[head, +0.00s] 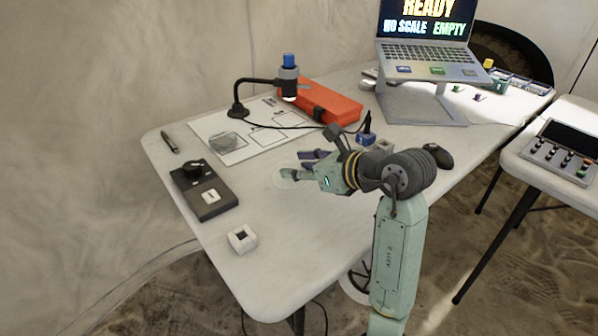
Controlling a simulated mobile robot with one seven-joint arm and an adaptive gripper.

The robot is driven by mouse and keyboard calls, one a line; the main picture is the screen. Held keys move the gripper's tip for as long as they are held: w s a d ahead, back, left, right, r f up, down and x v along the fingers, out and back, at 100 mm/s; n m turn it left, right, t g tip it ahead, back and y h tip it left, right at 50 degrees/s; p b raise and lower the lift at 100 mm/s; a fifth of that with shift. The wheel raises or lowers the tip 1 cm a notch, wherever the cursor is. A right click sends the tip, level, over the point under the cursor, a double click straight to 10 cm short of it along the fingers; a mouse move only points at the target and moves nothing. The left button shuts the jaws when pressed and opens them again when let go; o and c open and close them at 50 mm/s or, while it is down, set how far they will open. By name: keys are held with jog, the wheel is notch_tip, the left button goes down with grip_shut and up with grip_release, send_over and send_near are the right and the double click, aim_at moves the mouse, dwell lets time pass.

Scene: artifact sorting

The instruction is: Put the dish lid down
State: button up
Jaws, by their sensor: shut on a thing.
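My gripper (294,170) is over the middle of the white table (270,255), reaching in from the right and pointing left. A faint, clear round disc, the dish lid (286,183), shows at its fingertips, and the gripper is shut on it. The lid is low over the tabletop; I cannot tell whether it touches.
A black device with a knob (203,190) and a small white box (242,239) stand at the left. A lamp-like stand (288,80), an orange case (322,102) and a laptop (428,55) are behind. Bare table lies left of and below my gripper.

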aim_at(299, 169)
jog(key=shift+w, duration=0.3)
jog(key=f, duration=0.1)
jog(key=w+f, duration=0.1)
jog(key=shift+a+f+p, duration=0.1)
jog(key=shift+f+p, duration=0.2)
jog(key=shift+f, duration=0.55)
jog(key=shift+f+b, duration=0.45)
jog(key=shift+f, duration=0.15)
jog(key=o, duration=0.8)
jog(key=shift+f, duration=0.1)
